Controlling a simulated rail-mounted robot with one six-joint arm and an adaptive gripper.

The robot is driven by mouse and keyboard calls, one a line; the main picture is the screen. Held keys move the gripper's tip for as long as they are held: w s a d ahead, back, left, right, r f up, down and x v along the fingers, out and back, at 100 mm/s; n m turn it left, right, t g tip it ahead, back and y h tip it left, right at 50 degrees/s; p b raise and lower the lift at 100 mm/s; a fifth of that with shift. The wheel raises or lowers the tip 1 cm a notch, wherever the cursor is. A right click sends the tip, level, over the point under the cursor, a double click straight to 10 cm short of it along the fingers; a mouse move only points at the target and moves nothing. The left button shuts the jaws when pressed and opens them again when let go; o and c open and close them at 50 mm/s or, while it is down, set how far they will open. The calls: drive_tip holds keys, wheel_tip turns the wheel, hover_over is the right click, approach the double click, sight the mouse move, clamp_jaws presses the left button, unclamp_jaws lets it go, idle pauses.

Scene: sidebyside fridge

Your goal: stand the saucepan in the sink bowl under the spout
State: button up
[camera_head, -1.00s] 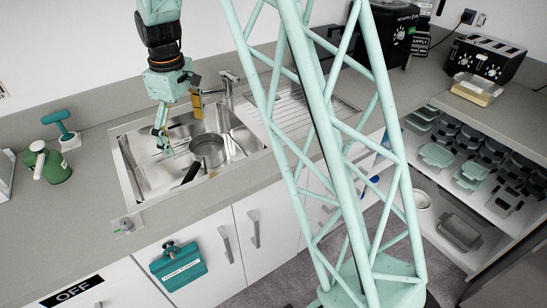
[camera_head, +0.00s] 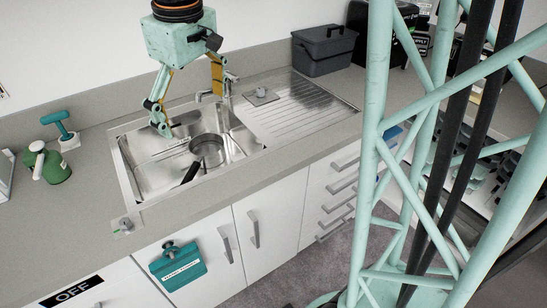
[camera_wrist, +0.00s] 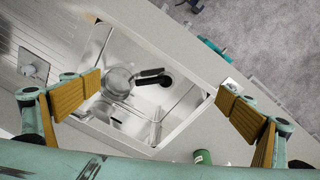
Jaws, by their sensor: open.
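The grey saucepan (camera_head: 207,146) is inside the steel sink bowl (camera_head: 145,172); its dark handle (camera_head: 191,172) points toward the front. The tap and spout (camera_head: 226,86) stand at the back rim, partly behind a finger; whether the pan is directly below the spout is unclear. My gripper (camera_head: 190,98) is open and empty above the sink, apart from the pan. Its spread fingers also show in the wrist view (camera_wrist: 160,104).
The ribbed drainer (camera_head: 305,108) right of the sink holds a small grey plate with a knob (camera_head: 262,96). A grey box (camera_head: 323,48) stands behind it. A green bottle (camera_head: 47,166) and a teal-handled tool (camera_head: 62,130) stand left.

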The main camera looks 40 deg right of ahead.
drive_tip(key=s+r+m+t, duration=0.1)
drive_tip(key=s+r+m, duration=0.1)
drive_tip(key=s, duration=1.4)
drive_tip(key=s+r+m+t, duration=0.1)
drive_tip(key=s+r, duration=0.4)
drive_tip(key=s, duration=1.1)
drive_tip(key=shift+d+r+m, duration=0.3)
drive_tip(key=shift+d+m, duration=0.1)
drive_tip(key=shift+m, duration=0.5)
drive_tip(key=shift+w+r, duration=0.15)
